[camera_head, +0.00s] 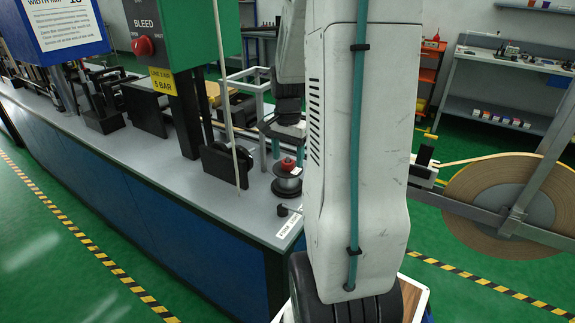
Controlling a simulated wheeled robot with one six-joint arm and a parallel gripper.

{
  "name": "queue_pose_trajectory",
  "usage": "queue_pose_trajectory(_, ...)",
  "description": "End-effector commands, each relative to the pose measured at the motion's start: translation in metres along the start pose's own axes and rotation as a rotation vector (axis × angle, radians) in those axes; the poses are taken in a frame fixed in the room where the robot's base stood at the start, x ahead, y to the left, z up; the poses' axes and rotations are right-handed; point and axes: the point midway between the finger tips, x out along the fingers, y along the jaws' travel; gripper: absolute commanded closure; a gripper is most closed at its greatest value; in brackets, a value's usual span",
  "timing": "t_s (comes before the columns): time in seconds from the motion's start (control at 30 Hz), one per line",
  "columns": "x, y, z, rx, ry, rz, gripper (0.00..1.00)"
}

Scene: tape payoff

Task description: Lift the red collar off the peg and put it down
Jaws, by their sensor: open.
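The red collar (288,163) sits on top of a dark and silver spool-like holder (287,182) near the right end of the grey bench. The peg itself is hidden by the collar. My gripper (288,150) points down just above the collar, with its teal fingers apart to either side. The fingers look open and hold nothing. My pale arm hides the area just right of the collar, so I cannot tell whether a finger touches it.
The grey bench (190,178) carries a dark roller unit (224,163), a thin pale upright rod and a green BLEED panel (168,30) to the left. A large tape reel (500,205) stands at right.

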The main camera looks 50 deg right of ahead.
Motion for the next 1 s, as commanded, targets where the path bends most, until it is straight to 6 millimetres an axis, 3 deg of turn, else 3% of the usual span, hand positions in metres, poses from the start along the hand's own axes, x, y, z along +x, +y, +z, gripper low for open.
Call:
queue_pose_trajectory(0.33,0.009,0.000,0.000,0.000,0.001,-0.001,0.41)
queue_pose_trajectory(0.5,0.009,0.000,0.000,0.000,0.001,-0.001,0.88)
queue_pose_trajectory(0.87,0.008,0.000,0.000,-0.001,0.001,-0.001,0.90)
queue_pose_trajectory(1.0,-0.006,0.000,-0.001,-0.001,0.003,-0.003,0.90)
